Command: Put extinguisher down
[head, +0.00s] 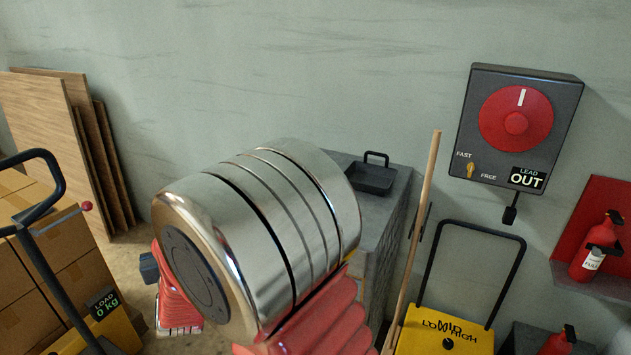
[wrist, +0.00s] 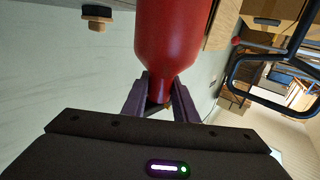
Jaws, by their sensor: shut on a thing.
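In the wrist view my gripper (wrist: 158,98) is shut on a red extinguisher (wrist: 173,40), with its two fingers around the narrow end. The extinguisher's far end runs out of the top of the picture. In the head view my own silver and red arm fills the middle, and neither my gripper nor the held extinguisher can be made out. A second extinguisher (head: 597,245) with a white label stands at the right on a ledge with a red back panel (head: 600,200). Another red extinguisher (head: 558,343) shows partly at the lower right edge.
A grey block (head: 385,215) bears a black pan (head: 370,178) behind my arm. A wooden pole (head: 420,220) and a yellow machine (head: 440,335) with a black handle stand right of it. Cardboard boxes (head: 65,250) are at left, by wooden boards (head: 40,110). A dial box (head: 515,125) hangs on the wall.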

